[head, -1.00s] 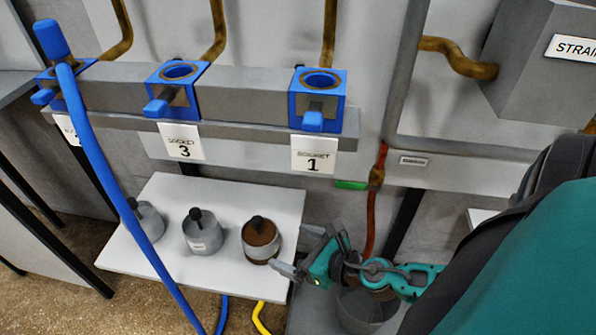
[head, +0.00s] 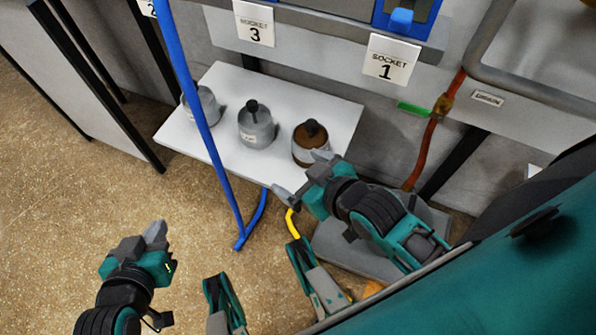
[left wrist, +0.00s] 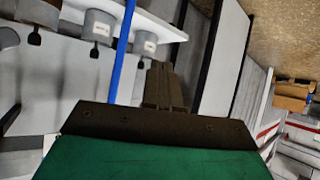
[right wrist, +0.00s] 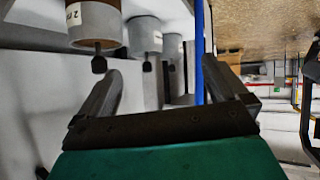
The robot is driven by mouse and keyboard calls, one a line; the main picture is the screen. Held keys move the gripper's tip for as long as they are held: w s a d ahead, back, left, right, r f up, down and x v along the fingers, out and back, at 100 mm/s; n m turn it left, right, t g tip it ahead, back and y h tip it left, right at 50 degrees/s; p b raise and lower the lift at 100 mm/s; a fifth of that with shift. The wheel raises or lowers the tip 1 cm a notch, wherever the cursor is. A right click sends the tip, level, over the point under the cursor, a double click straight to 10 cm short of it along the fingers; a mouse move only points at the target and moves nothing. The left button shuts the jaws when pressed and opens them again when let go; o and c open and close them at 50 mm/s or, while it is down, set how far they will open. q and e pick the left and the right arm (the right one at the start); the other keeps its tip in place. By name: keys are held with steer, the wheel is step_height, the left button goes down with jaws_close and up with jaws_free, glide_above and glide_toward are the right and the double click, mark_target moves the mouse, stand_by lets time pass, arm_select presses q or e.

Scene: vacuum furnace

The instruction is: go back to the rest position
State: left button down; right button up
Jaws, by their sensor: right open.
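My left gripper (head: 154,236) is low over the bare floor at the lower left, away from the shelf. In the left wrist view its fingers (left wrist: 163,86) lie together with nothing between them. My right gripper (head: 304,180) is in front of the shelf's right end, near the brown canister (head: 309,146). In the right wrist view its fingers (right wrist: 165,95) are spread apart and hold nothing. Whether a fingertip touches the canister cannot be told.
A white shelf (head: 222,86) bears the brown canister and grey canisters (head: 256,126). A blue hose (head: 187,85) hangs in front of it. Above are the SOCKET 3 label (head: 254,23) and SOCKET 1 label (head: 391,59). The floor (head: 60,200) at left is clear.

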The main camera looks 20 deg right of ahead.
steer(key=shift+a+r+m, duration=0.2)
steer(key=shift+a+m, duration=0.25)
steer(key=shift+m, duration=0.35)
arm_select(q)
steer(key=s+a+r+p, duration=0.1)
steer(key=a+r+p, duration=0.1)
steer(key=r+p, duration=0.4)
steer(key=s+a+r+y+p, duration=0.1)
steer(key=r+p, duration=0.6)
steer(key=p, duration=0.7)
steer(key=shift+a+r, duration=0.25)
steer(key=shift+a, duration=0.5)
arm_select(e)
steer(key=s+d+r+h, duration=0.1)
steer(key=d+r, duration=0.3)
steer(key=r, duration=0.9)
steer(key=shift+s+d+r, duration=0.15)
steer(key=shift+s+r, duration=0.1)
steer(key=shift+s, duration=0.35)
arm_select(q)
steer(key=shift+s+d+f, duration=0.1)
steer(key=shift+d, duration=0.05)
